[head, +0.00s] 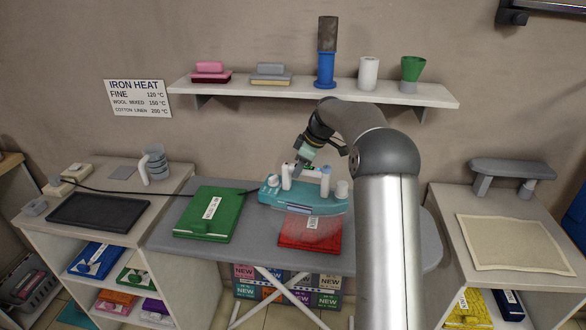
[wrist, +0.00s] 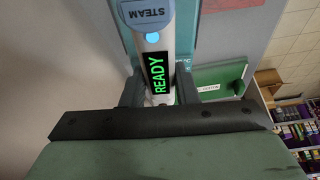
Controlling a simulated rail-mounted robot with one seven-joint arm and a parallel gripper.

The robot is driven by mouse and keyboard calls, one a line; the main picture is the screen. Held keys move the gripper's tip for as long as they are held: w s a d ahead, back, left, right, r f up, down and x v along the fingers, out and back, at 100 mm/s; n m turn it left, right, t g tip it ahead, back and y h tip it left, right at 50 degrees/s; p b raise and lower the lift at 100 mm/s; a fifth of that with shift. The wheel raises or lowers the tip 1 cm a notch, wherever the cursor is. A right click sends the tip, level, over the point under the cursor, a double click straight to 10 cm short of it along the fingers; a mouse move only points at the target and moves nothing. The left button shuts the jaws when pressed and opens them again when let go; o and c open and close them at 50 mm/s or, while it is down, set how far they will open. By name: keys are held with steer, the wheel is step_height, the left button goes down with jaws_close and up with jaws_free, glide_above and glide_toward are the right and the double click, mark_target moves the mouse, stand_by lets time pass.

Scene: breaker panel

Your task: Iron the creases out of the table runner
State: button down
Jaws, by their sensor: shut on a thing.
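My gripper (head: 307,160) is shut on the white handle of a teal iron (head: 305,203). The iron is over the grey ironing board (head: 185,262), behind a red rectangular piece (head: 303,237) with a white label; it partly hides the red piece. Whether the iron touches it I cannot tell. In the wrist view the handle (wrist: 158,75) is between the fingers, with a green READY display and a STEAM button. A cream cloth (head: 515,243) with a border lies spread on the right table; it may be the runner. Creases are too small to tell.
A green labelled piece (head: 210,212) lies on the board's left. A dark cord runs from the left counter to the iron. That counter holds a black tray (head: 97,212) and grey jug (head: 155,163). A wall shelf (head: 300,90) with several items is behind my arm.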

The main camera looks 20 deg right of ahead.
mark_target(328, 166)
steer(key=s+d, duration=0.1)
steer(key=d, duration=0.1)
steer(key=s+d+b, duration=0.1)
steer(key=d, duration=0.1)
steer(key=s+d, duration=0.1)
steer(key=d, duration=0.2)
steer(key=shift+s+f, duration=0.2)
steer(key=shift+s, duration=0.1)
steer(key=shift+s+d+f+b, duration=0.1)
steer(key=shift+s+d+b, duration=0.15)
steer(key=shift+d+b, duration=0.1)
steer(key=shift+w+a+r+p, duration=0.1)
steer(key=shift+w+a+p, duration=0.25)
steer(key=shift+w+a, duration=0.9)
steer(key=shift+w+a+r+p, duration=0.1)
steer(key=shift+w+a+p, duration=0.35)
steer(key=shift+a, duration=1.65)
steer(key=shift+w+a+r+p, duration=0.1)
steer(key=shift+w+a+p, duration=0.2)
steer(key=shift+w+a, duration=0.95)
steer(key=shift+s+a, duration=0.4)
